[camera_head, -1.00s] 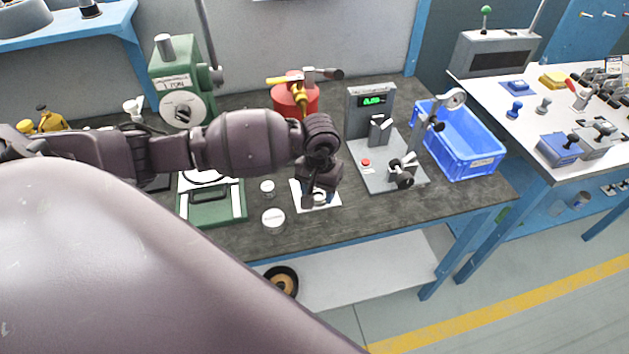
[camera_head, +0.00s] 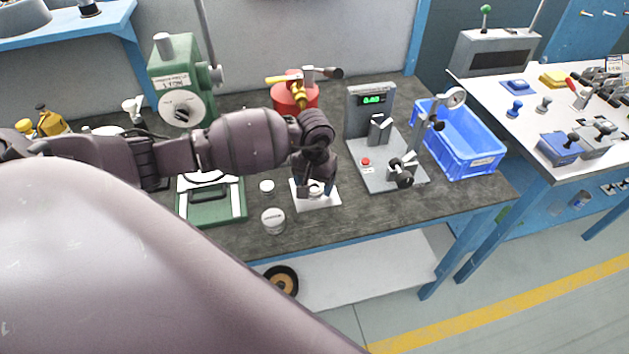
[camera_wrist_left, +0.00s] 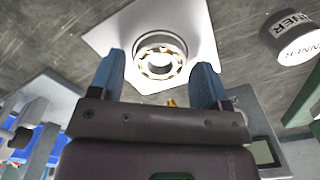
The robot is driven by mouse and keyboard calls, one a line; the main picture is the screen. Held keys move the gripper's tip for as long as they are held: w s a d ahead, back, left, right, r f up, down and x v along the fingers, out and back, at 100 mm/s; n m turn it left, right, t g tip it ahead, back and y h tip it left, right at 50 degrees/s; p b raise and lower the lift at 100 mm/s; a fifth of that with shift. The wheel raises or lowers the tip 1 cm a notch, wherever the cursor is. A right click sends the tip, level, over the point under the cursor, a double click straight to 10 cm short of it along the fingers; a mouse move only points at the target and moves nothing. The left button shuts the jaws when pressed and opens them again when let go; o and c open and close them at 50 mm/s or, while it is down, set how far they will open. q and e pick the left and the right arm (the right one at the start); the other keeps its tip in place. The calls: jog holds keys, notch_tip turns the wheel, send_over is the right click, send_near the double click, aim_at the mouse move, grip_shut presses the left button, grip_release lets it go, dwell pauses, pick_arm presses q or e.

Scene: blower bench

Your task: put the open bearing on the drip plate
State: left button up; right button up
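The open bearing (camera_wrist_left: 160,62), a ring with its balls showing, sits on a white square plate (camera_wrist_left: 112,28) in the left wrist view. This plate also shows in the head view (camera_head: 328,202); it looks like the drip plate, but no label confirms that. My left gripper (camera_head: 317,193) points down over the plate. In the left wrist view its two blue fingers (camera_wrist_left: 160,75) are apart, one on each side of the bearing, with gaps showing. The bearing is largely hidden by the gripper in the head view (camera_head: 316,187). My right gripper is not in view.
A white labelled jar (camera_head: 273,221) and a small white lid (camera_head: 267,186) stand left of the plate. A green-framed device (camera_head: 211,208) is farther left. A grey gauge stand (camera_head: 382,178) and blue crate (camera_head: 465,150) are at right. A red can (camera_head: 294,98) stands behind.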

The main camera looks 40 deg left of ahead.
pick_arm(q)
jog(key=shift+o, duration=0.3)
jog(key=shift+r, duration=0.25)
notch_tip(320, 180, up, 12)
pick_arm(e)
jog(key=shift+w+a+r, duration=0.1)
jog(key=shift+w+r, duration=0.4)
pick_arm(q)
jog(key=shift+f, duration=0.1)
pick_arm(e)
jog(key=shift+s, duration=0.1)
